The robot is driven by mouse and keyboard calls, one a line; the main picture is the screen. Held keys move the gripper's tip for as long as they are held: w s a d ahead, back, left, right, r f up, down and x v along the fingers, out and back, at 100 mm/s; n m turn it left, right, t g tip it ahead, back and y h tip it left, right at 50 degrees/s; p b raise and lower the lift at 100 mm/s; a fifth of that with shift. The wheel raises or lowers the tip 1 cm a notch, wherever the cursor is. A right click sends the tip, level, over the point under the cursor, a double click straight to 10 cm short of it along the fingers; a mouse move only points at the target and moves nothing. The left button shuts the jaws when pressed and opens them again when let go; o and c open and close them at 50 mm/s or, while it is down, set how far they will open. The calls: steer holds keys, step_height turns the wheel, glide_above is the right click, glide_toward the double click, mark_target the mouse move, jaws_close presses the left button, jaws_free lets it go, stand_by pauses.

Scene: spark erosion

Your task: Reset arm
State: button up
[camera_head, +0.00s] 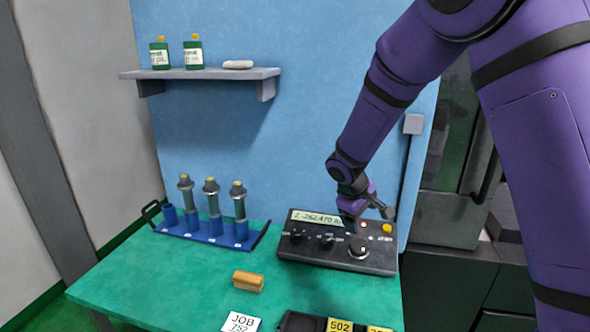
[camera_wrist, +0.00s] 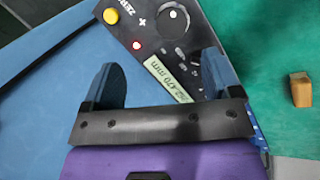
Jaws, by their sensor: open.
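My purple arm reaches down from the upper right in the head view. My gripper (camera_head: 362,212) is above the black control box (camera_head: 335,256), near its display and buttons. In the wrist view my gripper (camera_wrist: 165,80) has its two blue-grey fingers apart with nothing between them. Behind them the control box (camera_wrist: 197,32) shows a display, a red light, a yellow button and a round knob. Whether a fingertip touches the box cannot be told.
A blue rack (camera_head: 212,229) with several holders stands at the table's back left. A wooden block (camera_head: 248,281), a job card (camera_head: 241,322) and a black tray (camera_head: 300,322) with yellow labels are in front. A shelf (camera_head: 205,74) holds two oil bottles. The green table's left front (camera_head: 150,285) is clear.

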steer(key=s+d+r+m+y, duration=0.15)
steer(key=s+d+r, duration=0.25)
steer(key=s+r, duration=0.4)
steer(key=s+d+r+m+y, duration=0.1)
steer(key=s+d+r+m, duration=0.25)
steer(key=s+r, duration=0.4)
steer(key=s+d+r+m+t, duration=0.1)
steer(key=s+r, duration=0.2)
steer(key=s, duration=0.6)
steer(key=s+r+m+t+y, duration=0.1)
steer(key=s+r, duration=0.3)
steer(key=s, duration=0.5)
steer(key=shift+d+r+m+t, duration=0.3)
steer(key=shift+d+m, duration=0.05)
steer(key=shift+m, duration=0.15)
